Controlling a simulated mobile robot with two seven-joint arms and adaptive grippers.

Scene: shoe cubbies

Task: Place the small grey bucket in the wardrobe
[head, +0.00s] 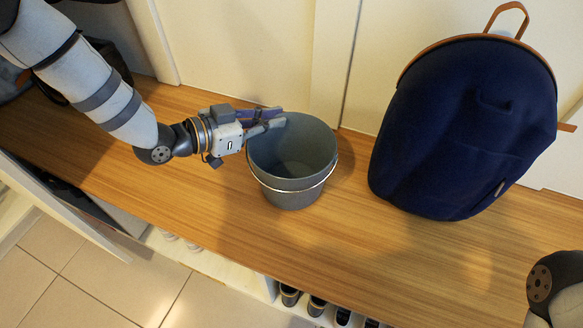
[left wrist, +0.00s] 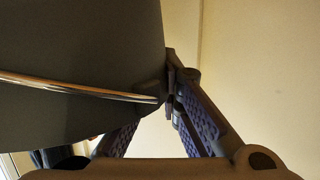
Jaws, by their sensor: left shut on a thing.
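The small grey bucket (head: 292,160) is upright at the middle of the wooden bench top in the head view, with its thin metal handle hanging down on the near side. My left gripper (head: 280,118) reaches in from the left and is shut on the bucket's rim at its left back side. In the left wrist view the bucket's grey wall (left wrist: 80,45) and handle fill the upper left, with the fingers (left wrist: 170,100) at its edge. Whether the bucket's base touches the bench is hard to tell. My right gripper is out of view; only part of my right arm shows at the lower right.
A dark blue backpack (head: 465,125) stands on the wooden bench top (head: 400,245) to the right of the bucket. Cubbies below hold several shoes (head: 317,306). An open white door panel (head: 70,215) is at the lower left. Pale panels stand behind the bench.

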